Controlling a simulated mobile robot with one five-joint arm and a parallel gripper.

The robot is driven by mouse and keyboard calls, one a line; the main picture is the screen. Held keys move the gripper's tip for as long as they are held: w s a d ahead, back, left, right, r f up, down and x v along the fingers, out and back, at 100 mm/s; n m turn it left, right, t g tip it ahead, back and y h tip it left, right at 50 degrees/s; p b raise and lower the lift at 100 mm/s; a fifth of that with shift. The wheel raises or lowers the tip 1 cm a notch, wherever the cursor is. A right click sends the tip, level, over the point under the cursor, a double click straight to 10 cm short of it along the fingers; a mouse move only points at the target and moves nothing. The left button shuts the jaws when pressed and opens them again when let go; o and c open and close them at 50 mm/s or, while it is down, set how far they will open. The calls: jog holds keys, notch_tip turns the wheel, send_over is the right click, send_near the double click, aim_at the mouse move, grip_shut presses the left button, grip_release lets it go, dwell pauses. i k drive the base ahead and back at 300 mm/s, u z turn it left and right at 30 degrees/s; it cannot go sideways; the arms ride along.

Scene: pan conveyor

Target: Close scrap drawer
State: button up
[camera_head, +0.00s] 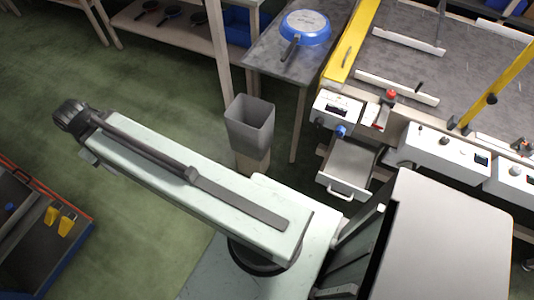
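The scrap drawer (349,163) is a grey metal tray with a light bar handle (346,193) at its front. It sits under the small control box at the conveyor's near left corner. It stands pulled out toward the camera, and its bare inner floor shows with nothing in it. My arm crosses the picture from the lower middle to the upper left, its far dark end well left of the drawer. I can make out no gripper fingers in this view. Nothing of mine touches the drawer.
A grey bin (250,124) stands left of the drawer. A blue pan (305,28) lies on a grey table (262,58) behind it. The conveyor (450,65) with control boxes fills the upper right. A tool chest (38,240) is at lower left. Green floor is open at upper left.

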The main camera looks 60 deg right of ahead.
aim_at(350, 165)
jog(key=z, duration=1.65)
jog(key=k, duration=1)
jog(key=u, duration=0.4)
